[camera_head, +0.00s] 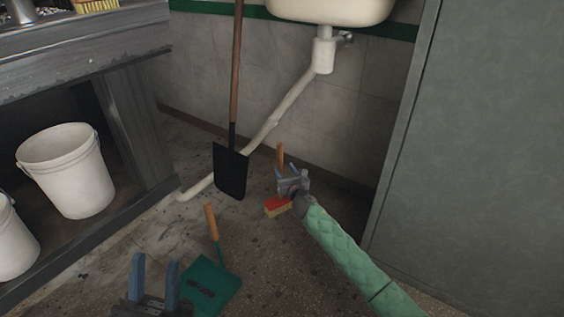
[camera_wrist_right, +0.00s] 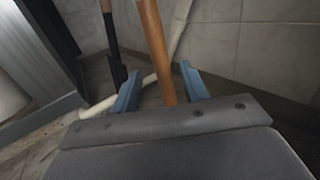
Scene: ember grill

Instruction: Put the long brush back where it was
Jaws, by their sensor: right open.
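A brush with a wooden handle (camera_head: 280,154) and a red head with yellow bristles (camera_head: 277,207) stands upright, its head at the floor below the sink. My right gripper (camera_head: 287,172) is at the handle, above the head, and hides part of the brush. In the right wrist view the wooden handle (camera_wrist_right: 158,50) runs between the two spread blue fingers of my right gripper (camera_wrist_right: 160,85), which is open around it. My left gripper (camera_head: 155,275) is low in the head view, with its blue fingers apart and nothing seen between them.
A green dustpan (camera_head: 211,288) with a wooden handle is on the floor near my left gripper. A black shovel (camera_head: 231,171) stands by a white drain pipe (camera_head: 290,101). White buckets (camera_head: 66,172) are at left. A grey panel (camera_head: 480,130) closes off the right.

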